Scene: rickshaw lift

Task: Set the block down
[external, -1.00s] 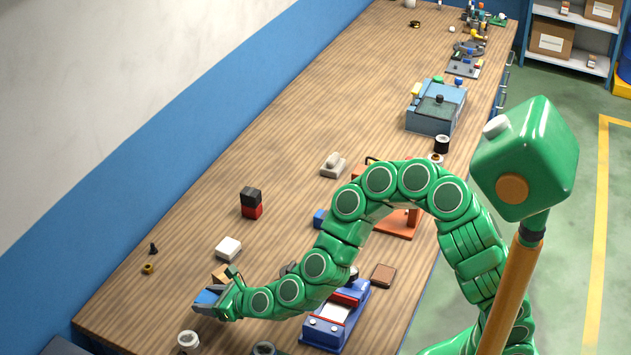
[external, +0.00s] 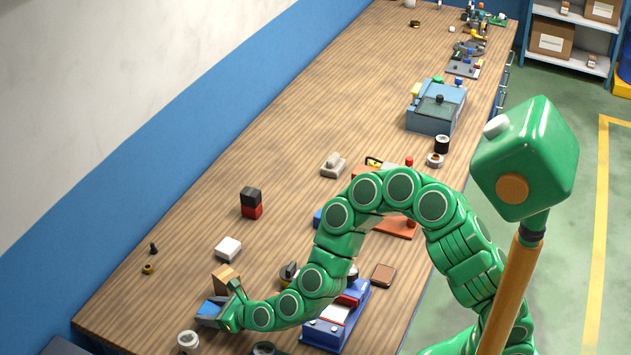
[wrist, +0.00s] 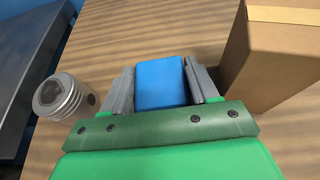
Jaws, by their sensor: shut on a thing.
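A blue block (wrist: 160,82) sits between the two grey fingers of my gripper (wrist: 161,90) in the wrist view. My gripper is shut on it, one finger along each side. In the external view my gripper (external: 212,312) is low over the near-left part of the wooden table (external: 130,300), and the blue block (external: 207,308) shows at its tip. I cannot tell whether the block's underside touches the table.
A tan box (external: 226,278) stands close beside my gripper. A ridged whitish cylinder (external: 188,342) is on the other side. A white block (external: 228,249) and a stacked black-and-red pair (external: 251,203) lie farther back. A blue machine (external: 335,320) stands to the right.

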